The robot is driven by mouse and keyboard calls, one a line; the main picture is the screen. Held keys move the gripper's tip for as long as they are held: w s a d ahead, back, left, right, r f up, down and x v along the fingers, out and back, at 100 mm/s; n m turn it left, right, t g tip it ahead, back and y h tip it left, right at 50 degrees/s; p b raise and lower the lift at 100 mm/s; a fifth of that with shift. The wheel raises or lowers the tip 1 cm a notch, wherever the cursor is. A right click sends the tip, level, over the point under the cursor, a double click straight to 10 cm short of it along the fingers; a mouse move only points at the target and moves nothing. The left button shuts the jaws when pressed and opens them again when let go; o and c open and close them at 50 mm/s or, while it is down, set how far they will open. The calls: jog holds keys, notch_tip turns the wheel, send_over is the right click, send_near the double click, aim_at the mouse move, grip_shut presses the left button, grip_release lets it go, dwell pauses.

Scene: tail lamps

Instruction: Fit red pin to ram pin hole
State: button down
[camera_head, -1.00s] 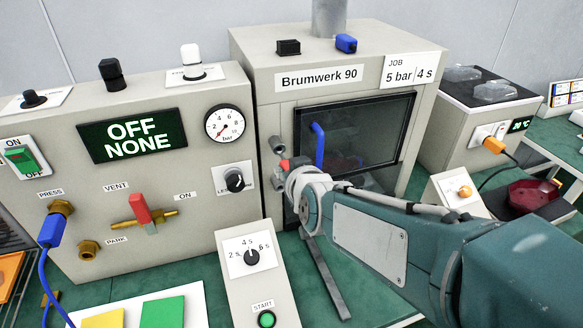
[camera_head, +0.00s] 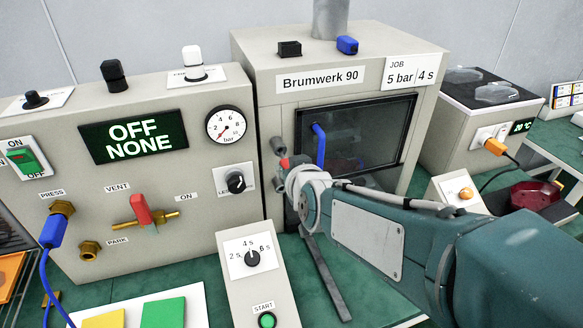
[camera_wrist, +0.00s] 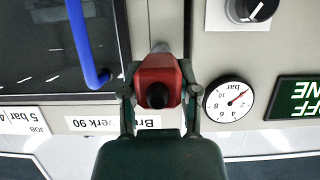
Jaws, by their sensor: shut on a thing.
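My gripper (camera_wrist: 159,88) is shut on the red pin (camera_wrist: 160,76), with one finger on each side of it. The pin has a blocky red body with a dark round end facing the wrist camera. In the head view only a small red part of it (camera_head: 284,163) shows beside my wrist, left of the press window. A short grey round piece (camera_head: 278,145) is just above it; in the wrist view a grey round piece (camera_wrist: 160,47) is beyond the pin. I cannot tell whether they touch. No pin hole is clearly visible.
The Brumwerk 90 press (camera_head: 262,60) has a dark window (camera_head: 365,135) with a blue handle (camera_head: 319,145). The control panel (camera_head: 80,190) with gauge (camera_head: 226,125) stands left, its display (camera_head: 132,136) reading OFF NONE. A timer box (camera_head: 257,270) stands in front.

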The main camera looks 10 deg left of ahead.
aim_at(284, 157)
jog(key=shift+w+a, duration=0.55)
jog(key=shift+w, duration=0.3)
jog(key=shift+w+a, duration=0.2)
jog(key=shift+w, duration=0.25)
dwell(0.6)
jog(key=shift+w+a, duration=0.25)
jog(key=shift+w, duration=0.2)
jog(key=shift+c, duration=1.3)
grip_release()
